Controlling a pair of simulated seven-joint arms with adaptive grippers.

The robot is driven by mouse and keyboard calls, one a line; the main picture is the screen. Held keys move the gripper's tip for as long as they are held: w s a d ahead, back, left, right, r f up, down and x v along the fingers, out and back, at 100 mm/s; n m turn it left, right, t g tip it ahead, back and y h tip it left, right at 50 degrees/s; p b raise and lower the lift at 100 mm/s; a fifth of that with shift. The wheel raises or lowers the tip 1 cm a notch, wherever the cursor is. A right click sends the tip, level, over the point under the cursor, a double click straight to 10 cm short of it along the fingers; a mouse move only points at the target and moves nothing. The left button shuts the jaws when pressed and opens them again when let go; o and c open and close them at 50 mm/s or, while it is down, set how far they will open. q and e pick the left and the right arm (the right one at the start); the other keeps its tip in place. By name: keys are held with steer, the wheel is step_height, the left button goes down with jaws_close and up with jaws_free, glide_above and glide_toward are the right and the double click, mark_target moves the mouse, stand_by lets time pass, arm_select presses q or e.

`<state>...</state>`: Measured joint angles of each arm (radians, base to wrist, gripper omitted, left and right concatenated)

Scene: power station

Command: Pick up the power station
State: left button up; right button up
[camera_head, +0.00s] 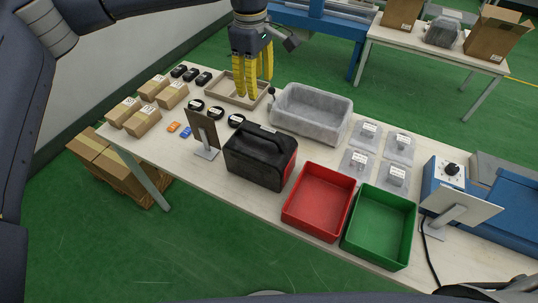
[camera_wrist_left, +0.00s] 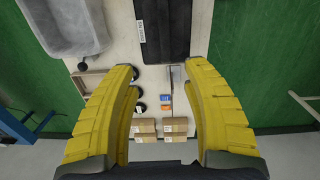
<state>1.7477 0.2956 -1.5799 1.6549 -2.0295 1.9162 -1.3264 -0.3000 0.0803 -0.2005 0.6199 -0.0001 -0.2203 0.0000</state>
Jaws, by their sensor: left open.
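The power station (camera_head: 258,158) is a black box with a top handle and red on its right end. It stands on the table's near side, left of the red bin. In the left wrist view the power station (camera_wrist_left: 163,28) is a dark shape at the top, beyond the fingertips. My left gripper (camera_head: 252,92) has yellow fingers and hangs above the wooden tray, behind and left of the power station, apart from it. In the left wrist view its fingers (camera_wrist_left: 165,75) are spread with nothing held between them. My right gripper does not show.
A grey tub (camera_head: 312,112) stands behind the power station. A red bin (camera_head: 318,202) and a green bin (camera_head: 380,227) are to its right. An upright panel (camera_head: 202,132) is close on its left. Small cartons (camera_head: 140,120) sit at the table's left end.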

mark_target(259, 131)
arm_select(q)
steer(key=f, duration=1.1)
steer(key=s+f, duration=0.1)
steer(key=f, duration=0.5)
steer(key=shift+d, duration=0.25)
steer(key=shift+o, duration=0.2)
jaws_close()
steer(key=shift+w+r, duration=0.1)
